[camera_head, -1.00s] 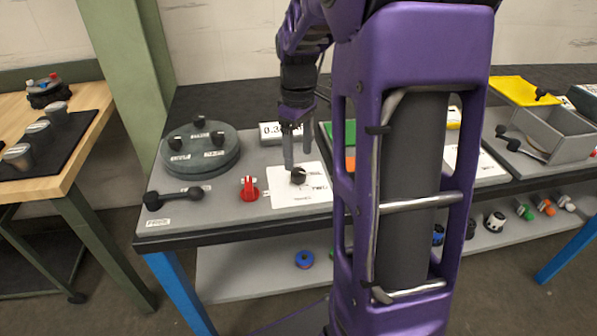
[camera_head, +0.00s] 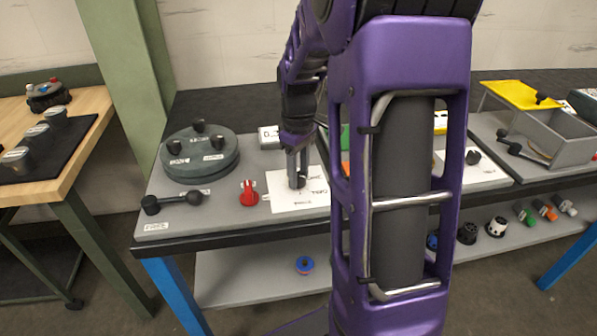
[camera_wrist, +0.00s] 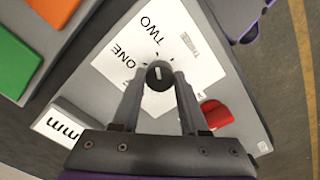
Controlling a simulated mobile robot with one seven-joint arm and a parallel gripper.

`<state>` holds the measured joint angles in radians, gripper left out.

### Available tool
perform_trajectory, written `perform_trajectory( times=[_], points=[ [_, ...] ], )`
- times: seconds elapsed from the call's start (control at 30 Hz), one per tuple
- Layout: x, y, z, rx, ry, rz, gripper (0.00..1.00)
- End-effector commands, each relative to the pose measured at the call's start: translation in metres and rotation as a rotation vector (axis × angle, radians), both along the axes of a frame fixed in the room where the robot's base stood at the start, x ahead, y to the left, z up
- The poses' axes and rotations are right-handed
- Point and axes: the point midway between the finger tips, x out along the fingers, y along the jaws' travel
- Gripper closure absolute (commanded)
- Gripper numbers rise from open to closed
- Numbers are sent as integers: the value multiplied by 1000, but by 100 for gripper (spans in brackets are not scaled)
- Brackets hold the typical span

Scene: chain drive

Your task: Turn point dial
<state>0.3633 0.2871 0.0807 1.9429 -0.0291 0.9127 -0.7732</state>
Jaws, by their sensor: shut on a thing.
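The point dial is a small black knob with a white pointer line, on a white card (camera_head: 285,202) printed with ONE, TWO and other words. In the wrist view the knob (camera_wrist: 158,76) sits between the fingertips of my gripper (camera_wrist: 159,80), and its line runs roughly up and down the picture, beside the words ONE and TWO. In the head view my gripper (camera_head: 297,181) points down at the card, shut on the knob, which the fingers partly hide.
A red switch (camera_head: 248,193) stands just left of the card. A black handle (camera_head: 178,200) and a round grey platform (camera_head: 200,160) are farther left. An orange and a green block (camera_wrist: 14,64) lie near the card. A grey bin (camera_head: 550,135) stands at the right.

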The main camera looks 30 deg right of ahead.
Motion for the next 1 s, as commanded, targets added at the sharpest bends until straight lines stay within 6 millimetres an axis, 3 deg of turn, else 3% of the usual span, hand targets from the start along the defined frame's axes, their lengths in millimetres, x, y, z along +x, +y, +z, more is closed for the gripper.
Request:
perform_trajectory(
  times=[0.03, 0.1, 0.57, 1.0],
  points=[
    [0, 0, 0, 0, 0, 0, 90],
    [0, 0, 0, 0, 0, 0, 100],
    [0, 0, 2, 0, -1, -83, 100],
    [0, 0, 2, 0, 0, -450, 100]
  ],
)
